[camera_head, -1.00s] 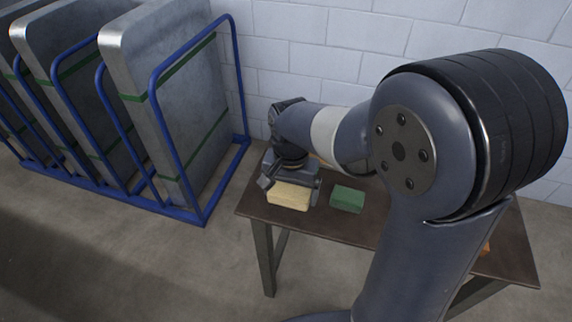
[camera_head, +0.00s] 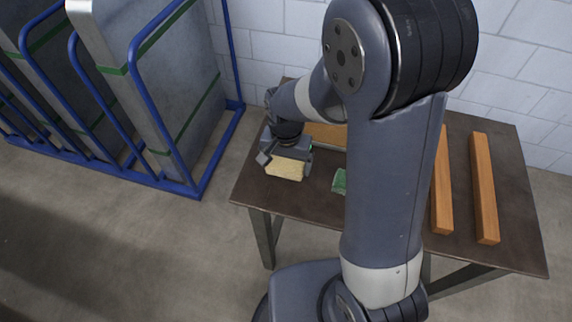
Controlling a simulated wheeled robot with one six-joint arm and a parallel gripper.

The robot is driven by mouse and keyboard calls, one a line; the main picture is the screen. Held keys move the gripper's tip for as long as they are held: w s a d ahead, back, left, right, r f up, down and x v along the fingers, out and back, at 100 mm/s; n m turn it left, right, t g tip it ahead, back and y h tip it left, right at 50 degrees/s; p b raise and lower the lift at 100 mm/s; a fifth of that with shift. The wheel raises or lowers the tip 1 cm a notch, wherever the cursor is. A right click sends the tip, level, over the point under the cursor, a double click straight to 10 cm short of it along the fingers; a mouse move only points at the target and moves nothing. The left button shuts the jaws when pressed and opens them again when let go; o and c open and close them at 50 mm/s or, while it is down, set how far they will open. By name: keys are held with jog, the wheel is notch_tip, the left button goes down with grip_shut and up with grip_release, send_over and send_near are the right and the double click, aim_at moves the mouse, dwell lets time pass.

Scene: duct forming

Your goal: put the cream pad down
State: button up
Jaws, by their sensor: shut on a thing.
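The cream pad (camera_head: 285,169) is a pale yellow block near the left end of the dark brown table (camera_head: 327,217). My gripper (camera_head: 284,158) is shut on it from above, with a finger showing at each end of the pad. The pad is low over the tabletop; I cannot tell whether its underside touches the table.
A green block (camera_head: 339,181) lies right of the pad, partly hidden by my arm. Orange-brown wooden bars (camera_head: 484,187) lie at the table's right, and another (camera_head: 326,134) lies behind the gripper. A blue rack (camera_head: 136,92) with grey slabs stands left of the table.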

aim_at(286, 162)
jog(key=shift+f, duration=0.8)
jog(key=shift+f, duration=0.35)
jog(key=o, duration=0.7)
jog(key=shift+r, duration=0.1)
jog(key=shift+c, duration=0.2)
jog(key=shift+o, duration=0.4)
jog(key=shift+s, duration=0.1)
notch_tip(286, 162, up, 12)
jog(key=shift+r+p, duration=0.25)
jog(key=shift+p, duration=0.1)
